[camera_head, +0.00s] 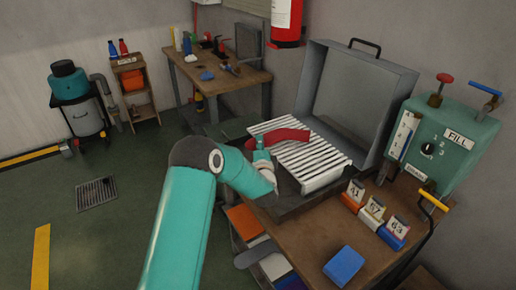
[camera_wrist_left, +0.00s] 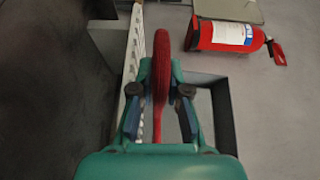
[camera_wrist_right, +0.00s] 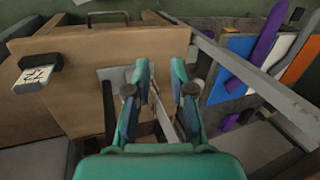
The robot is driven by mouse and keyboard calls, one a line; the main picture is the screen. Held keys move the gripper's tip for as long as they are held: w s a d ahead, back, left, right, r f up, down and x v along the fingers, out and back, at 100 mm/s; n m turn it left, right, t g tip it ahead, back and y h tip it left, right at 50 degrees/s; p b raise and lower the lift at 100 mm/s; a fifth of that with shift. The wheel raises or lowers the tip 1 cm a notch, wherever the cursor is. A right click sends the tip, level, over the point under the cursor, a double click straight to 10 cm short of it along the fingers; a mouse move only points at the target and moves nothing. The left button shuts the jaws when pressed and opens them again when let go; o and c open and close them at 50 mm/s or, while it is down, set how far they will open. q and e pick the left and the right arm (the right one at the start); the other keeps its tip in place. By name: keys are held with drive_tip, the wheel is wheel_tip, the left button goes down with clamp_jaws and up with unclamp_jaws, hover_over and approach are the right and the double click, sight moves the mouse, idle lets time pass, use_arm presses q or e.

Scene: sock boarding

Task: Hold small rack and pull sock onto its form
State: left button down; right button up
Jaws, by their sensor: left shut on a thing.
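A red sock (camera_head: 287,136) lies over the white slatted rack (camera_head: 322,177) in the head view. My left gripper (camera_head: 262,160) is at its near-left end. In the left wrist view the left gripper (camera_wrist_left: 161,75) is shut on the long red sock (camera_wrist_left: 162,50), beside the edge of the slatted rack (camera_wrist_left: 136,65). I cannot tell whether a form is inside the sock. My right gripper (camera_wrist_right: 160,72) shows only in its wrist view. Its fingers stand apart, with a thin grey strip between or beyond them that does not fill the gap.
The rack sits in front of an open grey lidded box (camera_head: 360,95) on a wooden bench (camera_head: 300,250). Bins with coloured items (camera_wrist_right: 240,70) show in the right wrist view.

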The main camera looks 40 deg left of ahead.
use_arm(q)
wheel_tip(320, 180, down, 2)
drive_tip(key=shift+f, duration=0.15)
drive_tip(key=shift+f, duration=0.1)
drive_tip(key=c, duration=1.2)
unclamp_jaws()
drive_tip(key=shift+o, duration=0.2)
